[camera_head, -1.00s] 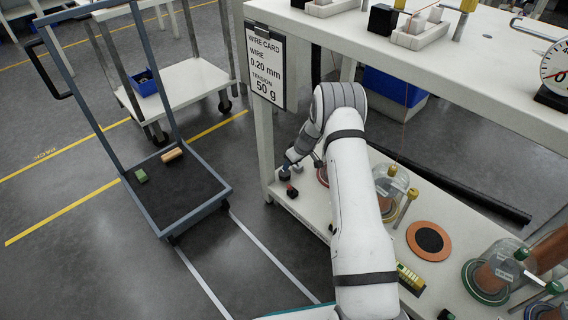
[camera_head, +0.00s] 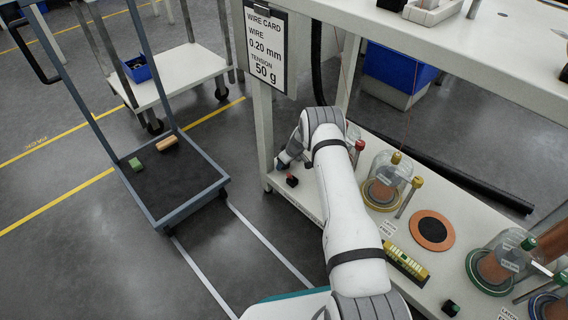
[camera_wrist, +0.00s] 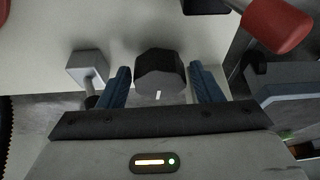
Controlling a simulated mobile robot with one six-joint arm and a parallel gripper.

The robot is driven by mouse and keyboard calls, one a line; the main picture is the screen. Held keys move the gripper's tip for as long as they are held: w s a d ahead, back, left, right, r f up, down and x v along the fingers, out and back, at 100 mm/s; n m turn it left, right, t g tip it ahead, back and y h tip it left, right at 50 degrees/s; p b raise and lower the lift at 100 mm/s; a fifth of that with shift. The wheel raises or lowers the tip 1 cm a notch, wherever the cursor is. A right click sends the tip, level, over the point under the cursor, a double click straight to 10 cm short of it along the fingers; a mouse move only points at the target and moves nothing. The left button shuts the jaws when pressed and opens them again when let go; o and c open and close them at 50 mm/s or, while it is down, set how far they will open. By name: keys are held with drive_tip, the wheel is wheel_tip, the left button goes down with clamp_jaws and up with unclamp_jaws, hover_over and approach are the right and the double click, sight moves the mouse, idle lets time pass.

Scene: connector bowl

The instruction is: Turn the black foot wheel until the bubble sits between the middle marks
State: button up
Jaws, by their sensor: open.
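The black foot wheel (camera_wrist: 150,66) is a dark, many-sided knob with a white mark on its near side, in the middle of the wrist view. My gripper (camera_wrist: 160,80) is open, with one blue finger on each side of the wheel. A gap shows between each finger and the wheel, so I cannot see any contact. In the head view my gripper (camera_head: 284,163) is low over the left end of the lower shelf; the wheel is not clearly visible there. A yellow-green level vial (camera_head: 405,262) lies at the shelf's front edge. Its bubble is too small to place.
A grey block with a rod (camera_wrist: 88,66) is left of the wheel, and a red-capped part (camera_wrist: 278,24) is at upper right. Glass jars (camera_head: 386,180) and an orange disc (camera_head: 430,230) share the shelf.

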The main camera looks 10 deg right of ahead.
drive_tip(key=c, duration=0.7)
drive_tip(key=shift+m+h, duration=0.5)
drive_tip(key=shift+m, duration=0.9)
drive_tip(key=o, duration=0.7)
drive_tip(key=shift+r, duration=0.1)
drive_tip(key=p+v, duration=0.2)
drive_tip(key=v, duration=0.5)
drive_tip(key=shift+s+r+p, duration=0.3)
drive_tip(key=shift+s, duration=0.05)
